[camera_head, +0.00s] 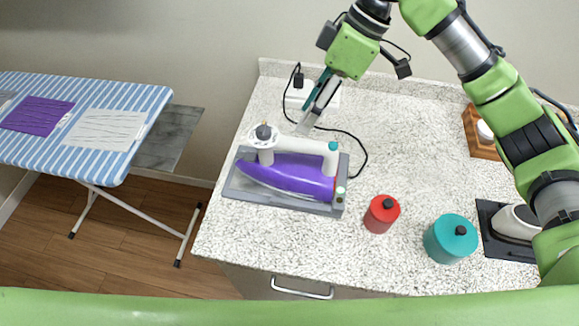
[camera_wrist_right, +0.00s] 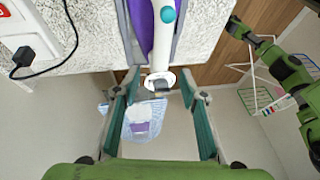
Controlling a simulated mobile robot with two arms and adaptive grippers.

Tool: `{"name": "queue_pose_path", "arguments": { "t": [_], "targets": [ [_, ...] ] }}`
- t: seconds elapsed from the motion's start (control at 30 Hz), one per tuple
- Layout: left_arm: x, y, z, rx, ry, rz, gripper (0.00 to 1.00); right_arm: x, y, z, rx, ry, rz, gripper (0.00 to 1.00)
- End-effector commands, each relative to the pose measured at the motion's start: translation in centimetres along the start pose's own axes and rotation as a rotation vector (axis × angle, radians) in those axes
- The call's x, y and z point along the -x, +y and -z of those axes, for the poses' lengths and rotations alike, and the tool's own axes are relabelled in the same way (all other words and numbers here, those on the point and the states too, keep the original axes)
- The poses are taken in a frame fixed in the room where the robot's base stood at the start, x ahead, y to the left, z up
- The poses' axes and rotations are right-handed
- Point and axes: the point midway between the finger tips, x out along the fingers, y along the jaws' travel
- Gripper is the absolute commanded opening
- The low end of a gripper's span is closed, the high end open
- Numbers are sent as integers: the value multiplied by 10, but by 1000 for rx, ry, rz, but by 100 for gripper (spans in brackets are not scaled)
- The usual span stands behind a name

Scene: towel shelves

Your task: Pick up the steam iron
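The steam iron (camera_head: 290,174), with a purple body and a white handle, sits on a grey rest plate (camera_head: 250,193) on the counter. In the right wrist view the iron's white handle (camera_wrist_right: 161,45) with its teal knob lies just ahead of the fingers. My right gripper (camera_head: 311,118) is just above and behind the handle, pointing down at it. In the wrist view its fingers (camera_wrist_right: 158,82) are spread apart with nothing held. The handle's end is at the gap between the fingertips; I cannot tell if they touch. My left gripper's fingers cannot be made out.
A red canister (camera_head: 381,214) and a teal canister (camera_head: 451,239) stand right of the iron. A black cord (camera_head: 352,137) runs behind the iron from the white socket block (camera_head: 299,96). A striped ironing board (camera_head: 138,96) stands left. The counter's middle back is clear.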

Motion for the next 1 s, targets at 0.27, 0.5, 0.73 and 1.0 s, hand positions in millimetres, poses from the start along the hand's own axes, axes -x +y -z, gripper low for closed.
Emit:
{"name": "queue_pose_path", "arguments": {
  "t": [0.27, 0.5, 0.73, 1.0],
  "targets": [
    [8, 1, -2, 0, -3, -1, 40, -40, -1, 1, 1, 0, 1, 39],
    [21, 0, 0, 0, -2, -1, 40, -60, -3, 4, 1, -1, 3, 39],
    [30, 0, 1, 1, -2, -1, 40, -92, -2, 5, 0, 0, 1, 39],
    [29, 0, 1, 1, -2, -1, 40, -96, -2, 5, 1, 1, -1, 39]
  ]
}}
